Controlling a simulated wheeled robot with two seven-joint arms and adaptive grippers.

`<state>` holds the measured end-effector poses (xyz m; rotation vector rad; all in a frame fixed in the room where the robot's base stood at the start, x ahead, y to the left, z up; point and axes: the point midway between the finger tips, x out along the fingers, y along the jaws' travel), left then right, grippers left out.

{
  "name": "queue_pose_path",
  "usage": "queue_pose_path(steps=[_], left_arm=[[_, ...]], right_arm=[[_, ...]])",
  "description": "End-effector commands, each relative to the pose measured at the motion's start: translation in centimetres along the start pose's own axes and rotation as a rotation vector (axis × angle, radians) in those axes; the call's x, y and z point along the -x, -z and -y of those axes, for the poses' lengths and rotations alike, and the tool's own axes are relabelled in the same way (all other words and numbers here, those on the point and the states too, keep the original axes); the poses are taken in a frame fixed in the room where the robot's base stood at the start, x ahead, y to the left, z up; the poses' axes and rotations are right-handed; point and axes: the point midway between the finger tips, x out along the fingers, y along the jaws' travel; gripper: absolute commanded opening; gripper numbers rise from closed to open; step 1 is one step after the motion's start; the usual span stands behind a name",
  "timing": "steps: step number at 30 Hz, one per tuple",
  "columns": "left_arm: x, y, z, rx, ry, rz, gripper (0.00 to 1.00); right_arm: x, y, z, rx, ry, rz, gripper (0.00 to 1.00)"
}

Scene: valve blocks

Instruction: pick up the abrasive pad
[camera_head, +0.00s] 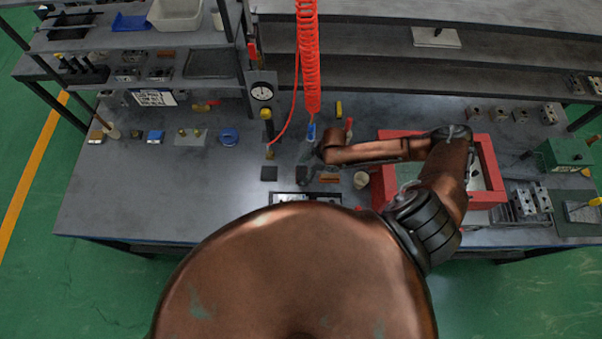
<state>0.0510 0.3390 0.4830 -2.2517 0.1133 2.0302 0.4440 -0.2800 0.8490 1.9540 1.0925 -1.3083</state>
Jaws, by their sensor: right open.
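My right gripper (306,171) is open above the middle of the bench, its arm reaching in from the right. A flat dark square (269,173) lies on the bench to the left of the gripper, apart from it. A small reddish-brown block (330,179) lies just right of the fingers. Either could be the abrasive pad; at this size I cannot tell which. The gripper partly hides the bench beneath it, and I see nothing held between its fingers. My left gripper is not in view.
A red-walled tray (488,160) stands at the right, partly under my right arm. A pale cup (361,180) stands between it and the gripper. A red coiled hose (308,60) hangs above the bench. A pressure gauge (262,92) stands behind. The bench's left front (150,195) is clear.

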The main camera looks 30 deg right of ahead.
Motion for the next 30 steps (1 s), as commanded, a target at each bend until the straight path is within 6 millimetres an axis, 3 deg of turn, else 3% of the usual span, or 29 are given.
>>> queue_pose_path(steps=[8, 27, 30], left_arm=[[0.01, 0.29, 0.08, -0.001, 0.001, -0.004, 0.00], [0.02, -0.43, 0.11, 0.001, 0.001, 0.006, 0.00], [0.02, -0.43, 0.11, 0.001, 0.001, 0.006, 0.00]], right_arm=[[-0.38, 0.09, -0.03, 0.002, 0.000, -0.001, 0.69], [-0.35, 0.11, -0.04, 0.002, 0.000, -0.001, 0.25], [-0.35, 0.12, -0.05, 0.002, 0.000, -0.001, 0.24]])
